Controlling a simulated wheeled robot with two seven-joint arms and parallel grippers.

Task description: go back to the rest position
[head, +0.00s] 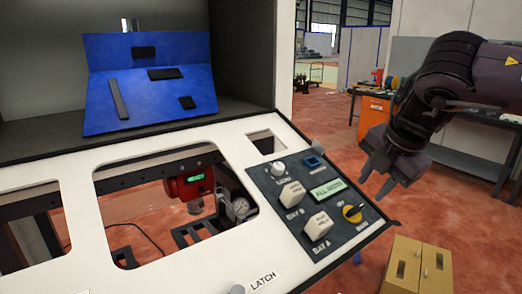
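My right gripper (374,188) hangs in the air at the right, above the red floor and to the right of the control panel (285,222). Its two fingers point down to the left, look spread apart, and hold nothing that I can see. It touches nothing in view. My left gripper is not in view.
The white dispenser front (75,212) fills the left, with a blue board (190,62) on the dark shelf above. A red device (188,182) and a gauge (240,208) show through its opening. A yellow-brown box (414,268) stands lower right.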

